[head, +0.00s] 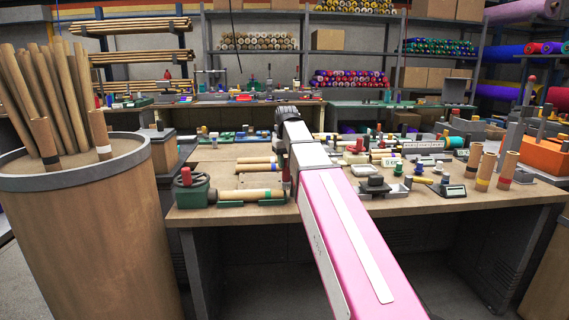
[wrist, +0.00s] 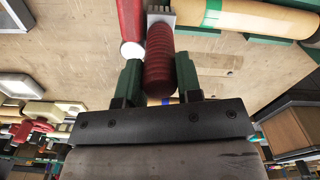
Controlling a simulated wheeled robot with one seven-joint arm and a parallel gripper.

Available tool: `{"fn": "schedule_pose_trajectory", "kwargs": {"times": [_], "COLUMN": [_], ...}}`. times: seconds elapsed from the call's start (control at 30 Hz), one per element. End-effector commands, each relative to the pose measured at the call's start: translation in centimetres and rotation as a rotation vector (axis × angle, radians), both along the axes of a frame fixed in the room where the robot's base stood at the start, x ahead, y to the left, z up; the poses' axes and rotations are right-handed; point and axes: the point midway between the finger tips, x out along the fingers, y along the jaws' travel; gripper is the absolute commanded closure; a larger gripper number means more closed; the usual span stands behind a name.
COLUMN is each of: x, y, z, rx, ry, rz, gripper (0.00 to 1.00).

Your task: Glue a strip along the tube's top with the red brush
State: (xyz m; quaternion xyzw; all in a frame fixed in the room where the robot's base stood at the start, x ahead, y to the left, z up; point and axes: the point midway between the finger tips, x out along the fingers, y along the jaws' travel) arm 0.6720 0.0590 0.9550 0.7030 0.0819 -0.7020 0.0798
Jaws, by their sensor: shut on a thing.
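My gripper (wrist: 159,76) has green fingers, shut on the ribbed red handle of the red brush (wrist: 158,62). The brush's pale grey head (wrist: 160,16) points to the top of the wrist view. In the head view the tube (head: 245,195) lies on the bench's near left, left of my gripper. My arm hides most of the gripper and brush there. I cannot tell whether glue is on the tube.
A green device with a red knob (head: 186,176) stands at the tube's left end. Small tan rolls (head: 257,163) lie behind. Short upright tubes (head: 486,168) and several small tools crowd the bench's right. A large bin (head: 80,230) of long tubes stands left.

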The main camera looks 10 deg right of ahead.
Motion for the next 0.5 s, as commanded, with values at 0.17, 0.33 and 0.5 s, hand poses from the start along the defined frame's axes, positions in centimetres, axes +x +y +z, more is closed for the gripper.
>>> {"fn": "schedule_pose_trajectory", "kwargs": {"times": [0.17,0.33,0.5], "x": [0.0,0.1,0.1], "y": [0.2,1.2,2.3], "z": [0.0,-0.1,-0.1], "rx": [-0.006,-0.005,-0.004], "ry": [0.0,0.0,0.0], "rz": [-0.003,-0.002,-0.002], "gripper": [0.91,0.91,0.91]}}
